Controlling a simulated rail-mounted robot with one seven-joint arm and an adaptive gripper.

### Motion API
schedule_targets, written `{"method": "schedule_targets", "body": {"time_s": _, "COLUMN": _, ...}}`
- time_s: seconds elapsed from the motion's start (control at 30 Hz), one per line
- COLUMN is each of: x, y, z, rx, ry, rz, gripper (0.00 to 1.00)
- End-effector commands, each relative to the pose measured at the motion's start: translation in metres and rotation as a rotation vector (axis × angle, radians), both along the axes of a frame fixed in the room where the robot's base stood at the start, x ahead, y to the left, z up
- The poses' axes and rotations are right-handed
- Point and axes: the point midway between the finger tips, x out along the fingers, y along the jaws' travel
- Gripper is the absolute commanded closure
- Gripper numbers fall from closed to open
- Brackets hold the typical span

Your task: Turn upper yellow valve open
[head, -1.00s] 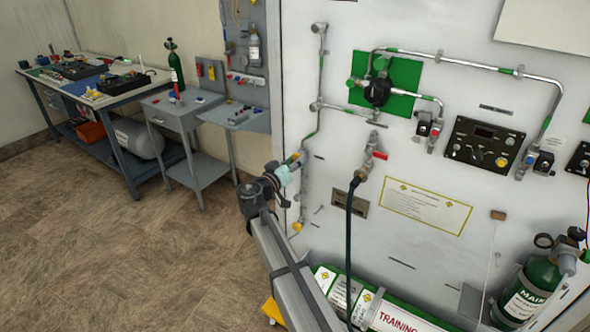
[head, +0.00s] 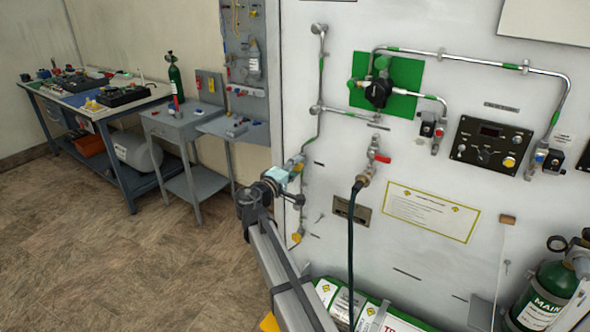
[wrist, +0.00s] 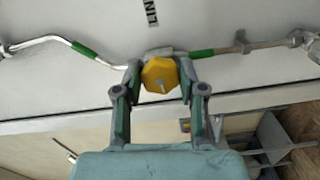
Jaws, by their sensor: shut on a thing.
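The upper yellow valve (wrist: 159,74) shows in the wrist view as a yellow, many-sided knob with a small metal stud, on a pipe with green bands. My gripper (wrist: 158,82) has one finger on each side of the knob and is shut on it. In the head view my gripper (head: 294,166) is at the left edge of the white panel, and it hides the upper valve there. A lower yellow valve (head: 297,237) sits below it near the panel's edge, apart from my gripper.
A black hose (head: 351,245) hangs from a red-handled valve (head: 382,159) to the right of my arm. White and green boxes (head: 345,298) lie at the panel's foot. A grey side table (head: 182,125) stands at the left, with open floor in front.

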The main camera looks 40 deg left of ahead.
Motion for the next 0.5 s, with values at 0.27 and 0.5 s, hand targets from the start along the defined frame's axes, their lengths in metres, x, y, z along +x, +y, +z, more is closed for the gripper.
{"method": "schedule_targets", "body": {"time_s": 0.27, "x": 0.0008, "y": 0.0008, "z": 0.0029, "rx": -0.260, "ry": -0.028, "rz": 0.001, "gripper": 0.95}}
{"method": "schedule_targets", "body": {"time_s": 0.5, "x": 0.0008, "y": 0.0010, "z": 0.0042, "rx": -0.488, "ry": -0.051, "rz": 0.001, "gripper": 0.95}}
